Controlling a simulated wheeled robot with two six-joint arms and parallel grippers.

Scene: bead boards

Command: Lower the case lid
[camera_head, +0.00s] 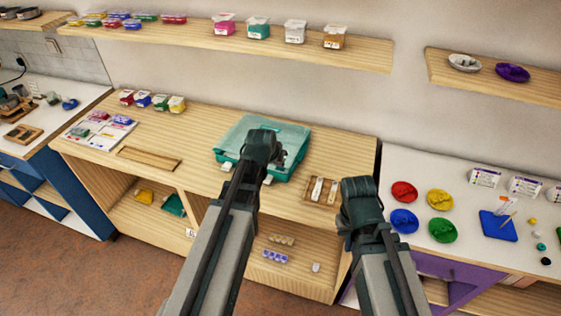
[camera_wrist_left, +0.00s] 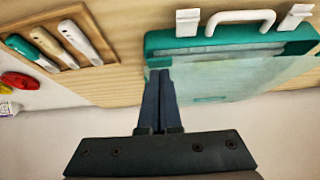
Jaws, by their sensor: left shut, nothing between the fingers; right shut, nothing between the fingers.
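The teal case (camera_head: 240,135) stands on the wooden bench, and its translucent lid (camera_wrist_left: 235,75) extends over it. The lid looks low, but I cannot tell whether it sits fully flat. The case's white handle (camera_wrist_left: 240,17) and white latches (camera_wrist_left: 187,22) show in the left wrist view. My left gripper (camera_head: 280,157) is shut and empty at the right part of the case; its fingers (camera_wrist_left: 160,88) overlap the case's side edge in the left wrist view, contact unclear. My right gripper (camera_head: 358,190) is shut and empty in front of the bench, right of the case.
A wooden tray (camera_wrist_left: 75,65) with several handled tools lies right of the case in the head view. A flat wooden board (camera_head: 150,158) and several small tubs (camera_head: 150,101) are left of it. A shelf (camera_head: 190,33) runs above. The right table holds coloured dishes (camera_head: 404,191).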

